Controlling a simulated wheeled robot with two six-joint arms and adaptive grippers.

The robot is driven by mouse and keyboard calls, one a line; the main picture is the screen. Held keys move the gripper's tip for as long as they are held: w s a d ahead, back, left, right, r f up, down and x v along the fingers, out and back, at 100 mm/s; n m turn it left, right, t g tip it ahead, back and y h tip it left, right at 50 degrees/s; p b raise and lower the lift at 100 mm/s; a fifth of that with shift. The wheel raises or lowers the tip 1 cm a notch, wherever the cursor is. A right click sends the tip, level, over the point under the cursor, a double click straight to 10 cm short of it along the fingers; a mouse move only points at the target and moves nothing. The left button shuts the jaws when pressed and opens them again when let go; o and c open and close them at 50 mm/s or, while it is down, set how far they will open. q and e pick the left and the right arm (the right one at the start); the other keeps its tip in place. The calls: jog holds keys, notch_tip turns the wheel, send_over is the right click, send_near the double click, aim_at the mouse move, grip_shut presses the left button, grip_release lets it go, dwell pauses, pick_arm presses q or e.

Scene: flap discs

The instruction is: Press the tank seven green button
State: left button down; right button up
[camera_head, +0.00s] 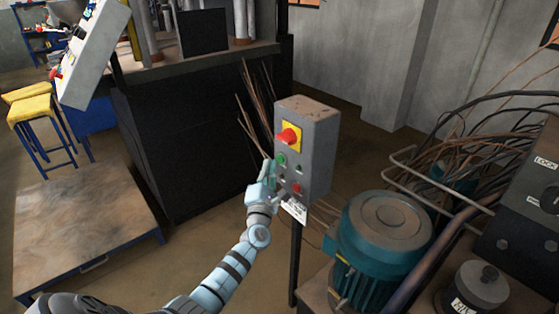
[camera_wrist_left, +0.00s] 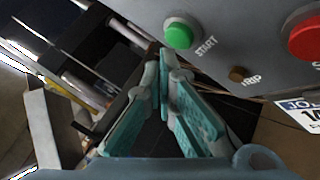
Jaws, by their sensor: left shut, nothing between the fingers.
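A grey control box (camera_head: 318,150) on a post stands in the middle of the head view. It has a green button (camera_head: 281,159), which shows in the left wrist view as a raised green button (camera_wrist_left: 179,36) marked START. My left gripper (camera_head: 268,168) is at the lower left of the box face, beside the green button. In the left wrist view its teal fingers (camera_wrist_left: 167,62) meet at the tips, empty, just below and left of that button. I cannot tell whether they touch the box. No tank seven label is readable. My right gripper is out of view.
The box also has a red mushroom button on a yellow plate (camera_head: 291,137) and a lower red button (camera_head: 297,188). A teal motor (camera_head: 380,240) and bundled cables (camera_head: 490,150) are at right. A low table (camera_head: 85,225) and yellow stools (camera_head: 35,108) are at left.

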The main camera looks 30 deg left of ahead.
pick_arm(q)
jog(key=shift+w+d, duration=0.1)
jog(key=shift+w, duration=0.25)
jog(key=shift+w+d+b, duration=0.1)
jog(key=shift+w+b, duration=0.3)
jog(key=shift+w, duration=0.05)
dwell(0.6)
dwell(0.4)
jog(key=shift+s+a+p, duration=0.2)
jog(key=shift+s+p, duration=0.35)
jog(key=shift+s, duration=0.25)
jog(key=s, duration=0.1)
jog(key=s+a+p, duration=0.1)
jog(key=s, duration=0.1)
jog(key=s+p, duration=0.1)
jog(key=s, duration=0.1)
jog(key=shift+a, duration=0.25)
jog(key=shift+w, duration=0.1)
